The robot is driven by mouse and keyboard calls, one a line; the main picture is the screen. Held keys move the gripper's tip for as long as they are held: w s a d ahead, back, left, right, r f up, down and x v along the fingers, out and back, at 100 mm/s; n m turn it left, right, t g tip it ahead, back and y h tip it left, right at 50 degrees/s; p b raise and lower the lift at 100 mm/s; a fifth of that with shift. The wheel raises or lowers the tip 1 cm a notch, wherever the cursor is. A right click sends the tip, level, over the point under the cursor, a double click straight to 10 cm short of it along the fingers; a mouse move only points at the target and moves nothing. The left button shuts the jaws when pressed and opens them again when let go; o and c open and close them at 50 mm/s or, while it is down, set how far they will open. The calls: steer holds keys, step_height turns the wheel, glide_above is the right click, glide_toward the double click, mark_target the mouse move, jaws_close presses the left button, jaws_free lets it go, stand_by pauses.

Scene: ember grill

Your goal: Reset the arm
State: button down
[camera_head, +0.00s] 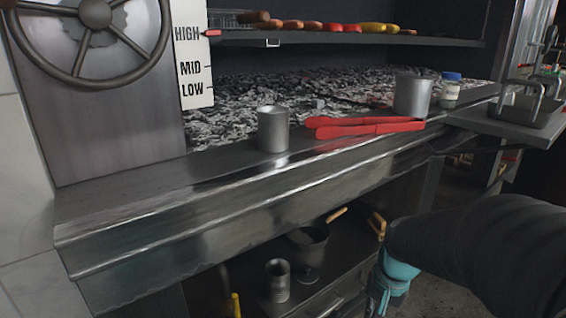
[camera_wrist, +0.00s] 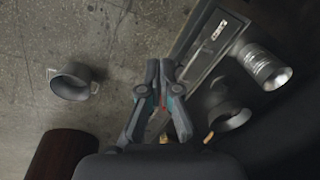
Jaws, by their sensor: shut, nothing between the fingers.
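My gripper shows in the wrist view (camera_wrist: 160,98) with its grey and teal fingers together and nothing held between them. It points down over the concrete floor and the edge of the lower shelf. In the head view my dark arm comes in from the right. A teal part of my gripper (camera_head: 385,290) shows there at the bottom, in front of the lower shelf, and its fingertips are cut off or hidden.
The grill ledge (camera_head: 150,185) holds a metal cup (camera_head: 273,130), red tongs (camera_head: 370,127), a pot (camera_head: 412,95) and a blue-lidded jar (camera_head: 450,90). A can (camera_head: 278,281) and dark pan (camera_head: 308,243) sit on the lower shelf. A dark cup-like object (camera_wrist: 71,82) lies on open floor.

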steer(key=s+a+r+n+t+p, duration=0.1)
steer(key=s+r+n+t, duration=0.1)
steer(key=s+r, duration=0.3)
steer(key=s+a+r+n+t+h+p, duration=0.1)
steer(key=s+a+r+n+t, duration=0.1)
steer(key=s+r, duration=0.4)
step_height(320, 180, up, 3)
steer(key=shift+s+r+n+t+p, duration=0.2)
steer(key=shift+n+t+p, duration=0.15)
steer(key=shift+n, duration=0.25)
